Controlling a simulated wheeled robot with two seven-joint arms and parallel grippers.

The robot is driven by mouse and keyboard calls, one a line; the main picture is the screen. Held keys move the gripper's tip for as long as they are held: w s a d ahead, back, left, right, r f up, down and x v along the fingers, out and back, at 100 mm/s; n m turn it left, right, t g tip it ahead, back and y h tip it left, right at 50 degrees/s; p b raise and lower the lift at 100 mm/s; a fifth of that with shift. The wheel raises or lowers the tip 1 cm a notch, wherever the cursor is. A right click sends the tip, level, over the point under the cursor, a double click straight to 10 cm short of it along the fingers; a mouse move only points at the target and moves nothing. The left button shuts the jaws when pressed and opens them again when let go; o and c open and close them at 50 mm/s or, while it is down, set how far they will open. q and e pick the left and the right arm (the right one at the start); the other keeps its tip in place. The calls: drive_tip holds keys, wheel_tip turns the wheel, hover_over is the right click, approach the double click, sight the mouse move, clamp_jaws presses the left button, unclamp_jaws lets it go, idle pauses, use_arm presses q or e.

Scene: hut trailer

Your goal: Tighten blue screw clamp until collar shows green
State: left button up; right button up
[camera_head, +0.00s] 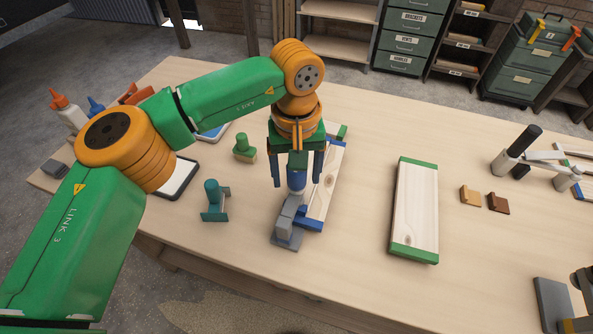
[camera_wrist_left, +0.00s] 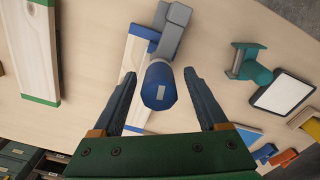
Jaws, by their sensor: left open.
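The blue screw clamp has a blue knob (camera_head: 297,183) on a grey body (camera_head: 287,228), at the front end of a wooden board with blue ends (camera_head: 325,190). In the left wrist view the knob (camera_wrist_left: 159,84) is in the middle, with a pale patch on it, and the grey body (camera_wrist_left: 174,32) is above. My left gripper (camera_head: 297,174) points down over the knob. Its fingers are open, one on each side of the knob (camera_wrist_left: 160,100), with visible gaps in the wrist view. I cannot make out a green collar. My right gripper does not clearly show.
A green-ended board (camera_head: 415,210) lies to the right, with bare table between. Small tan and brown blocks (camera_head: 498,203) and a grey-and-black tool (camera_head: 522,145) are farther right.

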use_arm(q)
wheel_tip(320, 180, up, 7)
drive_tip(key=shift+r+b, duration=0.1)
drive_tip(key=shift+b, duration=0.3)
idle(0.5)
